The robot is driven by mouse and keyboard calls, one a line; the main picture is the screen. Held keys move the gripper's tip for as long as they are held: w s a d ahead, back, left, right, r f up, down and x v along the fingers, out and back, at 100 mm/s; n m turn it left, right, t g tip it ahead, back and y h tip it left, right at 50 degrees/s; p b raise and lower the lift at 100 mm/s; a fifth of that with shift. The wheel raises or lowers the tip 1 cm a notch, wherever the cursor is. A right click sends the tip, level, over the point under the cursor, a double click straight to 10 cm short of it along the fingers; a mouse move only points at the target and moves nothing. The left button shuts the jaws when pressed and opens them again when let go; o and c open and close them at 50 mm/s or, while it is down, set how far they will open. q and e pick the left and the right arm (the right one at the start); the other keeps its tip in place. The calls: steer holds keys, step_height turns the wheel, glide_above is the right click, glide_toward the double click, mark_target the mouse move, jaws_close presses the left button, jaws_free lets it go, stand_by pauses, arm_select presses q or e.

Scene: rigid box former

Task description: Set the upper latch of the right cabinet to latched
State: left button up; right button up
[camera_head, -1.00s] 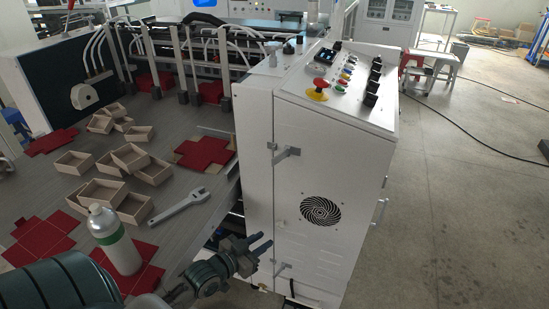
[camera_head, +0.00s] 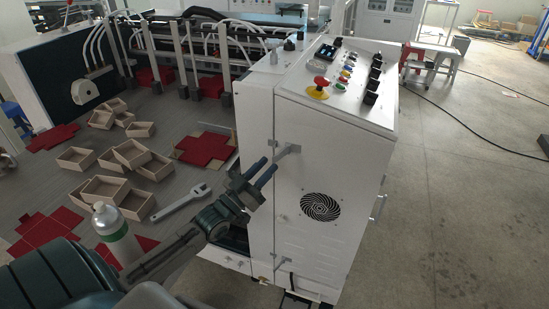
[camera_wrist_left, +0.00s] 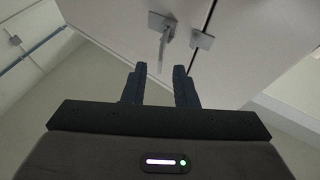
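The right cabinet (camera_head: 330,175) is a white box with a sloped control panel. Its upper latch (camera_head: 289,150) is a small grey metal piece at the door seam, with a lever sticking out. In the left wrist view the latch plate with its lever (camera_wrist_left: 162,42) lies left of the dark seam, and a second small plate (camera_wrist_left: 202,40) lies right of it. The lever does not appear to cross the seam there. My left gripper (camera_head: 266,168) is open and empty, just left of and below the latch, its fingers pointing at it, apart from it. My right gripper is not in view.
A lower latch (camera_head: 283,261) sits further down the same seam. Left of the cabinet, a grey table (camera_head: 185,180) holds open boxes (camera_head: 130,153), red blanks (camera_head: 205,147), a wrench (camera_head: 180,203) and a bottle (camera_head: 115,235). The floor to the right (camera_head: 450,200) is mostly clear.

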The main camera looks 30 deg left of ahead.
mark_target(274, 158)
arm_select(q)
steer(key=shift+x, duration=2.1)
steer(key=shift+a, duration=0.1)
jaws_close()
